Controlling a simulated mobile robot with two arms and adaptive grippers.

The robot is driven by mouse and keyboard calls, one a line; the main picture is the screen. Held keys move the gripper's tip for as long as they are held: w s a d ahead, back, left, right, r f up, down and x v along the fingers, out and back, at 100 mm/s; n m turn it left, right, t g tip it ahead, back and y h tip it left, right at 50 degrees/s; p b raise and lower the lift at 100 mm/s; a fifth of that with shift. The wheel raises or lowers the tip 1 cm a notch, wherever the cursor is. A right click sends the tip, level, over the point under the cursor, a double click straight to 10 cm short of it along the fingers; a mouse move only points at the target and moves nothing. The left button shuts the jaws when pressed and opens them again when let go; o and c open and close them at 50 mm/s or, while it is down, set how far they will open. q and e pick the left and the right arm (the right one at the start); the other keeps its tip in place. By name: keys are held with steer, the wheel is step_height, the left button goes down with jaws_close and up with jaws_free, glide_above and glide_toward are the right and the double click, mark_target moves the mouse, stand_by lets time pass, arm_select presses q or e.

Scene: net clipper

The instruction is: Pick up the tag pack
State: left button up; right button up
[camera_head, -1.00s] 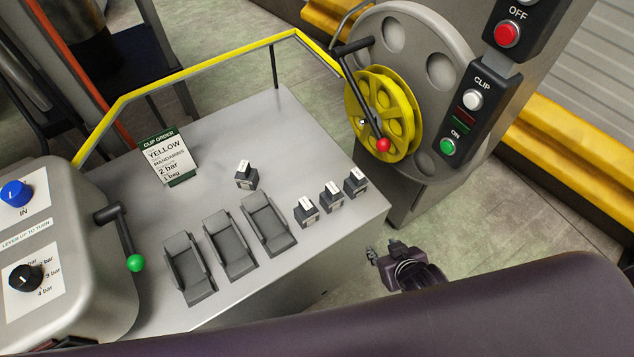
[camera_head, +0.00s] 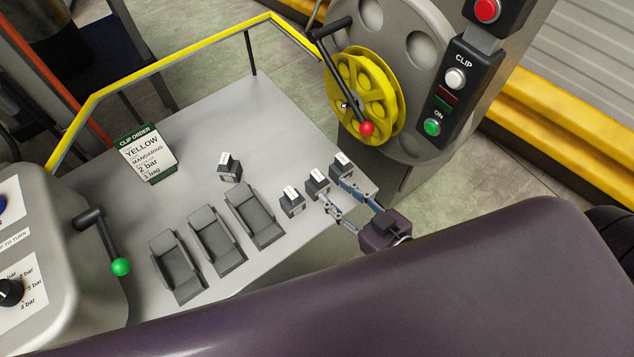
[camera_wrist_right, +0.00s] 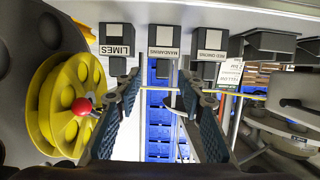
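Small dark tag packs with white labels sit near the table's right edge: a left one (camera_head: 292,204), a middle one (camera_head: 317,183) and a right one (camera_head: 341,166). In the right wrist view they read LIMES (camera_wrist_right: 117,40), MANDARINS (camera_wrist_right: 163,41) and RED ONIONS (camera_wrist_right: 209,42). My right gripper (camera_head: 343,198) is open and empty at the table's front right edge, pointing at the packs. In the right wrist view its fingers (camera_wrist_right: 158,82) are spread either side of the MANDARINS pack's line, apparently short of it. My left gripper is not in view.
Another pack (camera_head: 230,168) stands farther back. Three grey holders (camera_head: 216,241) line the table's front. The order card (camera_head: 149,153) reads YELLOW, MANDARINS, 2 bar, 1 bag. A yellow reel (camera_head: 368,85) with a red-knobbed crank and a green-knobbed lever (camera_head: 120,267) flank the table.

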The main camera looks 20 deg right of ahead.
mark_target(322, 181)
steer(key=x, duration=0.2)
steer(key=p+x, duration=0.1)
steer(key=x, duration=0.1)
steer(key=r+x, duration=0.1)
steer(key=x, duration=0.1)
steer(key=shift+w+a+f, duration=0.1)
steer(key=shift+w+a, duration=0.3)
steer(key=shift+w+a+f, duration=0.1)
steer(key=shift+w+f, duration=0.05)
steer(key=shift+w, duration=0.2)
jaws_close()
